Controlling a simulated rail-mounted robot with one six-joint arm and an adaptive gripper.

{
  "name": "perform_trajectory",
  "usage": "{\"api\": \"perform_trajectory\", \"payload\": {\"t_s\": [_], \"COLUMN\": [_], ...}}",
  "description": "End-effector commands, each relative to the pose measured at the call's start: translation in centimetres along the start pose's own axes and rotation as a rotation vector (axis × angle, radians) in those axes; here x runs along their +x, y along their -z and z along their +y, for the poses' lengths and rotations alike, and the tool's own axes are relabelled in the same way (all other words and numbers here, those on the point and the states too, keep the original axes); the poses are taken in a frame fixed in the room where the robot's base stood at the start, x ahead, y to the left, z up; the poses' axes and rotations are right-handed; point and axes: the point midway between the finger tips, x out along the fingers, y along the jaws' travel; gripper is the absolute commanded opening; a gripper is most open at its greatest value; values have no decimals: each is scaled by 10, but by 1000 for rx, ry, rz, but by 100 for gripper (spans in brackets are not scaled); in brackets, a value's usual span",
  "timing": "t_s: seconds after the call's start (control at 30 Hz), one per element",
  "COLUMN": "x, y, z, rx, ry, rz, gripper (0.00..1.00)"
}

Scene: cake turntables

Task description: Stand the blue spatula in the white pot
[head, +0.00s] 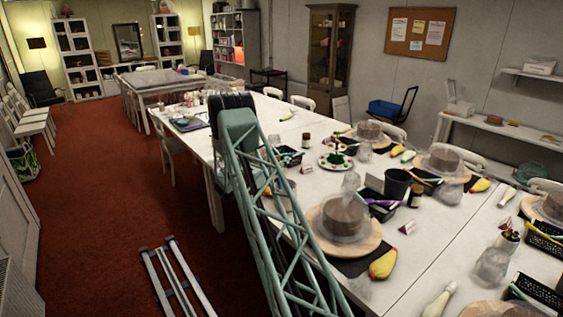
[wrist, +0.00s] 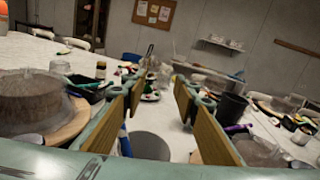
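My gripper (wrist: 161,90) is open in the wrist view, its two wood-coloured pads wide apart with nothing held between them. A narrow blue shape (wrist: 124,142) shows low beside the left pad; it may be the blue spatula, but the pad hides part of it. A grey round surface (wrist: 151,146) lies low between the pads, and I cannot tell what it belongs to. In the head view my green arm hides the gripper and part of the table under it. I cannot make out the white pot for certain in either view.
The long white table (head: 440,230) carries several cakes under clear covers on wooden turntables (head: 372,240). A black pot (head: 397,183), a palette (head: 336,161), yellow piping bags (head: 384,263) and black baskets (head: 540,293) crowd it. White chairs (head: 548,186) line the far side.

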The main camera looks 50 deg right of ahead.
Motion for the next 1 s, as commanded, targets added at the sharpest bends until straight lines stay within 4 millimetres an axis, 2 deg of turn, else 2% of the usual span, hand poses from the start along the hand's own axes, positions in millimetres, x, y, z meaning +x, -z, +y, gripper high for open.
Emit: {"api": "perform_trajectory", "payload": {"t_s": [0.7,1.0], "x": [-93,-109], "y": [0,0], "z": [0,0], "rx": [-1,0], "ry": [-1,0], "rz": [0,0], "gripper": [28,28]}}
